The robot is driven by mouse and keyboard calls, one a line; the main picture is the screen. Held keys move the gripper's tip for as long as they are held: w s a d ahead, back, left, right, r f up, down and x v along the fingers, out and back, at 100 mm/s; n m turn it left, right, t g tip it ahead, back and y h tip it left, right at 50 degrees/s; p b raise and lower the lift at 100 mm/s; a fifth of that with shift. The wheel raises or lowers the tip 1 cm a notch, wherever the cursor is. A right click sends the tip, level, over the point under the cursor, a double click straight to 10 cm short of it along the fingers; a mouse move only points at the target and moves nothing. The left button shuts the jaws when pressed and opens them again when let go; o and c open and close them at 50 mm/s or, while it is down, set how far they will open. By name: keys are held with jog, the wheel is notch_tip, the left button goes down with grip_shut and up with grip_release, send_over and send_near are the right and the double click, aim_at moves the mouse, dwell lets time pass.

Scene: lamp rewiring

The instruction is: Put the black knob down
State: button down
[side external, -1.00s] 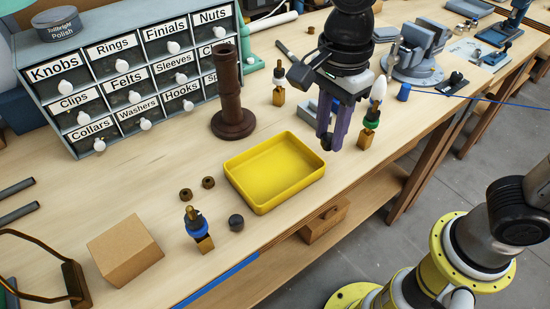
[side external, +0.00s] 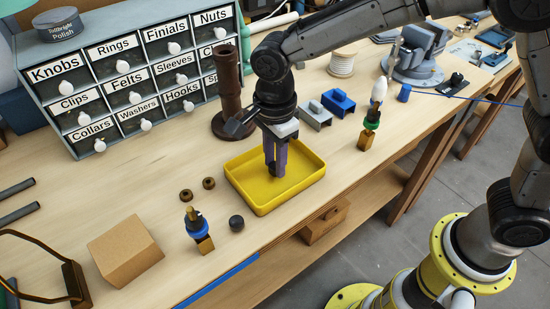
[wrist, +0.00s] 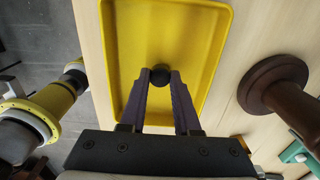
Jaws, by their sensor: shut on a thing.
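My gripper (side external: 275,172) points down over the yellow tray (side external: 247,206). In the wrist view its fingers (wrist: 160,78) are shut on a small round black knob (wrist: 160,74), with the yellow tray floor (wrist: 160,30) below. The side view shows the fingertips inside the tray's outline, low over its floor. Whether the knob touches the floor I cannot tell. Another dark round knob (side external: 236,223) lies on the bench in front of the tray.
A brown turned column (side external: 228,95) stands behind the tray. A blue-collared lamp socket (side external: 196,228) and two brown nuts (side external: 209,183) are left of it. A labelled drawer cabinet (side external: 130,75) stands at the back left. A green-ringed socket with a white bulb (side external: 372,115) stands right.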

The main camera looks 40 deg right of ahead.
jog(key=shift+f, duration=0.15)
jog(key=c, duration=0.6)
grip_release()
jog(key=shift+c, duration=0.2)
notch_tip(320, 180, up, 12)
jog(key=s+d+r+n+t, duration=0.1)
jog(key=s+d+r+n, duration=0.2)
jog(key=d, duration=0.4)
jog(key=s+d+r+n+t, duration=0.1)
jog(key=s+d+r+n, duration=0.1)
jog(key=s+d+n, duration=0.3)
jog(key=s+d+f+n+t, duration=0.3)
jog(key=s+d+f+n, duration=0.2)
jog(key=s+d+n, duration=0.5)
jog(key=shift+s+d+f+t, duration=0.25)
jog(key=shift+s+d, duration=0.25)
jog(key=shift+s, duration=0.3)
